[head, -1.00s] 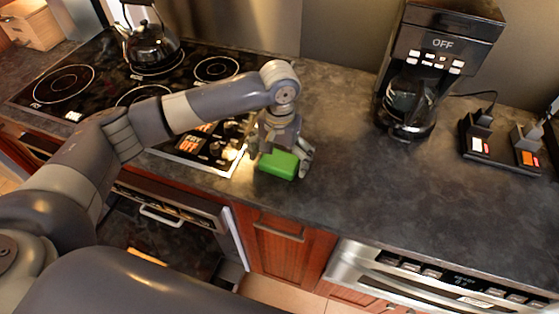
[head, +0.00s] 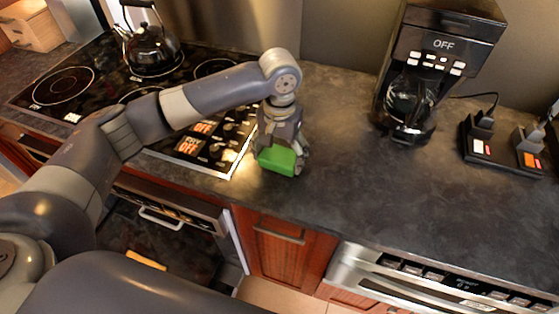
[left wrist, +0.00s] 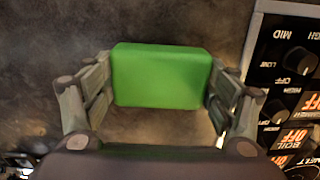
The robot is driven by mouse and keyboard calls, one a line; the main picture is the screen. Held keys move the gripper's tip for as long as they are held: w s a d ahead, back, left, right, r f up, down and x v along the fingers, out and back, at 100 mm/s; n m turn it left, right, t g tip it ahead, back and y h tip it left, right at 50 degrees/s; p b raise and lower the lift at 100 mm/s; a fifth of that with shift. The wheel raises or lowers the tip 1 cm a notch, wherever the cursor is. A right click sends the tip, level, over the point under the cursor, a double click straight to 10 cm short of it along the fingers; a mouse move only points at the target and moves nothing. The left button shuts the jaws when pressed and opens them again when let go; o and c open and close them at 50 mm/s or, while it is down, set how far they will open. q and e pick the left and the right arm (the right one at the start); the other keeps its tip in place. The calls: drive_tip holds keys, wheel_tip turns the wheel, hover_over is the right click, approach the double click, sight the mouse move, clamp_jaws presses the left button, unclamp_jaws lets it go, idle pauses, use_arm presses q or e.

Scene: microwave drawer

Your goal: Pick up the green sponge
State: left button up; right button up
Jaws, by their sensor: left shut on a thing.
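The green sponge (head: 277,160) is a small block at the countertop beside the stove's right edge, near the counter's front. My left gripper (head: 280,155) comes down over it from above, with a finger on each side. In the left wrist view the sponge (left wrist: 160,76) sits between the two fingers of the left gripper (left wrist: 160,88), which are shut on its left and right ends. I cannot tell whether the sponge is clear of the counter. My right gripper is not in view.
The black stove (head: 75,85) with its control panel lies left of the sponge, with a kettle (head: 150,48) at its back. A coffee maker (head: 425,75) and a power strip (head: 500,148) stand to the right. The countertop (head: 370,185) between is clear.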

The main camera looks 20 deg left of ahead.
use_arm(q)
drive_tip(key=s+a+r+b, duration=0.1)
drive_tip(key=s, duration=0.7)
drive_tip(key=s+a+r+b, duration=0.1)
drive_tip(key=s+a, duration=0.1)
drive_tip(key=s, duration=0.5)
drive_tip(key=shift+s+r, duration=0.25)
drive_tip(key=shift+s, duration=0.15)
